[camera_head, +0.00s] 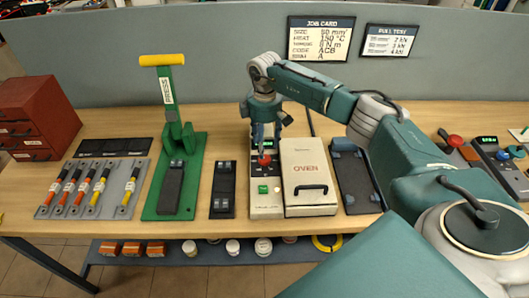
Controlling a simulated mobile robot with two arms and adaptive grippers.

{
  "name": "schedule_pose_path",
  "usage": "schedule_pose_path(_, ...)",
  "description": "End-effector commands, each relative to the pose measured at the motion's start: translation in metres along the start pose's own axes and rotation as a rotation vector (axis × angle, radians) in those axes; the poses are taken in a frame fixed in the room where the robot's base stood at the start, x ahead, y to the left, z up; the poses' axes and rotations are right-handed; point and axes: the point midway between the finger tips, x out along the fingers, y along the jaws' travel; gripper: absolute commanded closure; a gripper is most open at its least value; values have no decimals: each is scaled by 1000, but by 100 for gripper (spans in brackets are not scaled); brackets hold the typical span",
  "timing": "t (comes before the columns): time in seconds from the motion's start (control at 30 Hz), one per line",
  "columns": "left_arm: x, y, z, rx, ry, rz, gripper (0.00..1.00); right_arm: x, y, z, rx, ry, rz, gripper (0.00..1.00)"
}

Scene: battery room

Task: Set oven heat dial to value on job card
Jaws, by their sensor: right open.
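The oven (311,170) is a cream box with a dark front handle, on the bench at the centre. Its narrow control panel (265,201) is on its left side, with a red dial (264,160), a small green-lit display and a green button (263,189). My right gripper (264,146) is open and points down just above the dial. It partly hides the display, so I cannot read it. I cannot tell whether the fingers touch the dial. The job card (319,39) on the back panel reads heat 150 °C. My left gripper is out of view.
A green press (178,150) with a yellow handle stands left of a black fixture (223,189). A grey tray (92,188) of cables and a red drawer cabinet (37,118) are further left. A dark fixture (355,180) sits right of the oven. A pull-test card (390,41) hangs behind.

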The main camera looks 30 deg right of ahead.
Motion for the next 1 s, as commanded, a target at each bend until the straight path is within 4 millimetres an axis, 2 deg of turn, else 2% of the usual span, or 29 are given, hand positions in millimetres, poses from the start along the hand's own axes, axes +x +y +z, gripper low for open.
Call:
schedule_pose_path(0.1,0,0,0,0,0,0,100,-27,1,0,1,2,3,50)
schedule_pose_path(0.33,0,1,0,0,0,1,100,-58,1,0,1,2,2,50)
schedule_pose_path(0.5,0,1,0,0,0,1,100,-64,0,0,2,0,0,50)
schedule_pose_path(1.0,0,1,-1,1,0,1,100,-63,-1,-1,-3,3,-1,50)
